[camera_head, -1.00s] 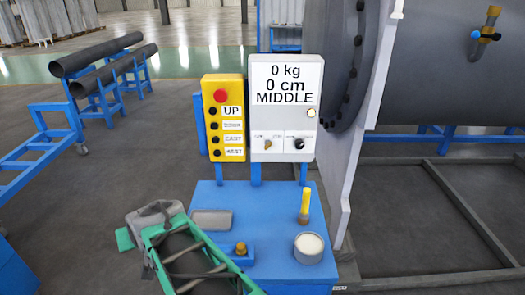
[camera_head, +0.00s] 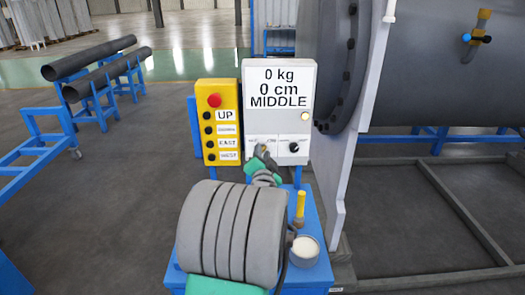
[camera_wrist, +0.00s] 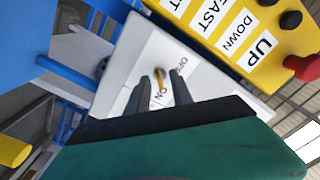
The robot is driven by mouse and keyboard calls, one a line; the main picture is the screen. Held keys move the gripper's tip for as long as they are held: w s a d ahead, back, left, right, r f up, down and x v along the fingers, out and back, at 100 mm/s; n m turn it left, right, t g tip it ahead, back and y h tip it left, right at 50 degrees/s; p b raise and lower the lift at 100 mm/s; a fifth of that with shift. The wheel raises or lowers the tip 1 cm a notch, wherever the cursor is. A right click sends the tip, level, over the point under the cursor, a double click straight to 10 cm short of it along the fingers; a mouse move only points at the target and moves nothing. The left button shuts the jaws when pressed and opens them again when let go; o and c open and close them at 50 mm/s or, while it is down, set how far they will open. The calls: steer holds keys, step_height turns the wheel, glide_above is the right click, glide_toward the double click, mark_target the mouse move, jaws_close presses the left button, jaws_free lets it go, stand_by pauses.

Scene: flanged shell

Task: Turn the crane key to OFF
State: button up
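The crane key (camera_wrist: 159,76) is a small brass-coloured handle on the white control panel (camera_head: 280,90). In the wrist view the word OFF is printed above and right of it and ON below it; I cannot tell which it points at. My gripper (camera_wrist: 163,82) is at the panel, its two dark fingers apart with the key between or just beyond their tips. A gap shows between the fingers, and contact cannot be made out. In the head view my gripper (camera_head: 261,150) covers most of the key area at the panel's lower left.
A yellow button box (camera_head: 219,120) with a red button stands just left of the panel. A black knob (camera_head: 293,147) is right of the key. A yellow-handled tool (camera_head: 300,205) and a round tin (camera_head: 304,250) are on the blue stand below. A grey plate (camera_head: 345,120) rises at right.

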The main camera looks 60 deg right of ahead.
steer(key=shift+w+d, duration=0.15)
steer(key=shift+d, duration=0.1)
steer(key=shift+c, duration=0.5)
jaws_close()
